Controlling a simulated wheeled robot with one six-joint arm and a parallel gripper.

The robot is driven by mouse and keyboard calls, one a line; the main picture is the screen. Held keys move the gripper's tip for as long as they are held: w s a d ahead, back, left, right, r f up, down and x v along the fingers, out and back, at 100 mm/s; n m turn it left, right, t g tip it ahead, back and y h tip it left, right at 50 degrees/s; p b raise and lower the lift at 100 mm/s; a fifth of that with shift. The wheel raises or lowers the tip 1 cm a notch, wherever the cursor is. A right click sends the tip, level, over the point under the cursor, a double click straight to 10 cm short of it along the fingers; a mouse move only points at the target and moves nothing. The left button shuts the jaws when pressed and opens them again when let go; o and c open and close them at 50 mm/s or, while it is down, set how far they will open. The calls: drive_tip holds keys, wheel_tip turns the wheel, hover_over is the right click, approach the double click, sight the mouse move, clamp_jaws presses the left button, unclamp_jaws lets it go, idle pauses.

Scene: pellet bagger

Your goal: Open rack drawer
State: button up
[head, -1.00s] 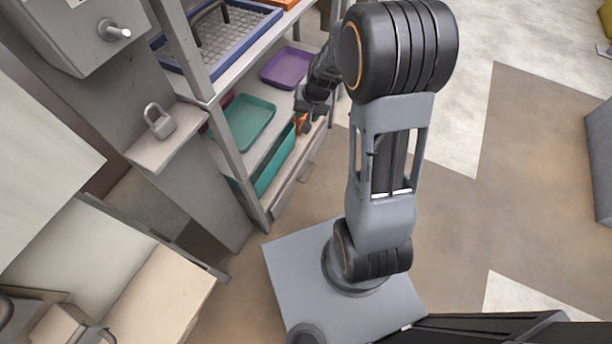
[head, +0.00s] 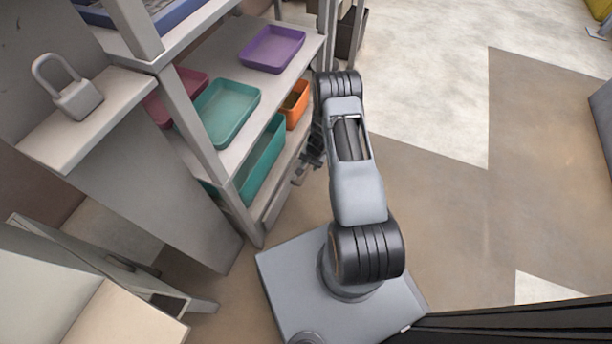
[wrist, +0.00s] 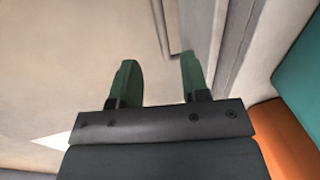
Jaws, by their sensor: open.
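The rack drawer (head: 274,205) is low on the shelf rack, below the teal and orange bins. Its grey front looks about flush with the rack. A bar handle (head: 299,174) shows on the front, partly hidden near my gripper. In the wrist view the handle (wrist: 161,28) is a thin pale bar beyond the fingertips, beside the drawer front (wrist: 201,35). My gripper (wrist: 160,76) is open, its two dark green fingers apart with nothing between them. In the head view my gripper (head: 314,152) is small beside the rack, partly hidden by my arm.
A teal bin (head: 262,160) and an orange bin (head: 296,104) stand above the drawer. Teal (head: 226,112) and purple (head: 272,48) trays lie on the shelf above. A padlock (head: 77,98) stands on a ledge at left. The floor at right is clear.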

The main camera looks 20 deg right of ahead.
sight(305, 175)
drive_tip(key=f+b, duration=0.1)
drive_tip(key=f, duration=0.2)
drive_tip(key=w+a+f+b, duration=0.1)
drive_tip(key=f, duration=0.2)
drive_tip(key=f+b, duration=0.1)
drive_tip(key=f, duration=0.2)
drive_tip(key=shift+w+a+f, duration=0.15)
drive_tip(key=shift+f, duration=0.05)
clamp_jaws()
